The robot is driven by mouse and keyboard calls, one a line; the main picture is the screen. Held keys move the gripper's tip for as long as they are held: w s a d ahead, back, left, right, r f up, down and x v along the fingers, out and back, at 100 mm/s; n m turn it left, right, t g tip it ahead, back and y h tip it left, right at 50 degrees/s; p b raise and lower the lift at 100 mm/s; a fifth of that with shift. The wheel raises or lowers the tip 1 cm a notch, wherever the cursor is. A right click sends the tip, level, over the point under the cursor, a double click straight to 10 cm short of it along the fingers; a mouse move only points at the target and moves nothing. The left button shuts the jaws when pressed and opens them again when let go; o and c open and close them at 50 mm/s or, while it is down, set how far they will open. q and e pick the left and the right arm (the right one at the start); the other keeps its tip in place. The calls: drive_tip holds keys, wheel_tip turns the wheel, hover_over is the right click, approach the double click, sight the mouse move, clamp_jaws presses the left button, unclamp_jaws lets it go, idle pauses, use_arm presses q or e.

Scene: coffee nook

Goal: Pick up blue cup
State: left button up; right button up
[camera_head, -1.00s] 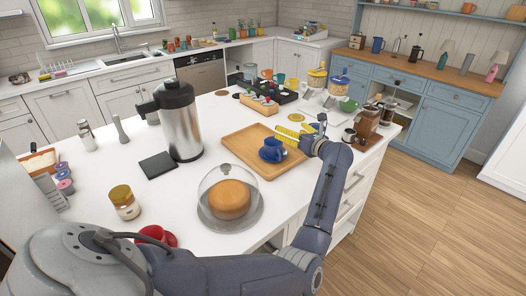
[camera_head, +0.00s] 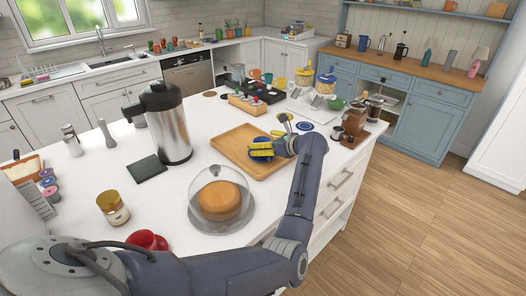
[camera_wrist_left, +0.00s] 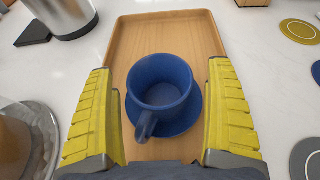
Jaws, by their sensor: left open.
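The blue cup (camera_wrist_left: 160,82) stands upright on a blue saucer (camera_wrist_left: 190,118) on the wooden tray (camera_wrist_left: 190,27). In the wrist view its handle points down toward my gripper's base. My left gripper (camera_head: 267,143) is open, with its yellow fingers on either side of the cup. Gaps show between both fingers and the cup in the wrist view. In the head view the fingers and wrist hide most of the cup, and the tray (camera_head: 231,142) shows around them. My right gripper is not in view.
A glass-domed cake (camera_head: 219,200) stands just front-left of the tray. A steel jug (camera_head: 169,125) and a dark flat pad (camera_head: 147,169) are to the left. A coffee grinder (camera_head: 355,122) and jars stand to the right. A red cup (camera_head: 147,240) is near the front edge.

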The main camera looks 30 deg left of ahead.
use_arm(q)
drive_tip(key=shift+x, duration=1.85)
drive_tip(key=shift+c, duration=0.6)
drive_tip(key=c, duration=1.6)
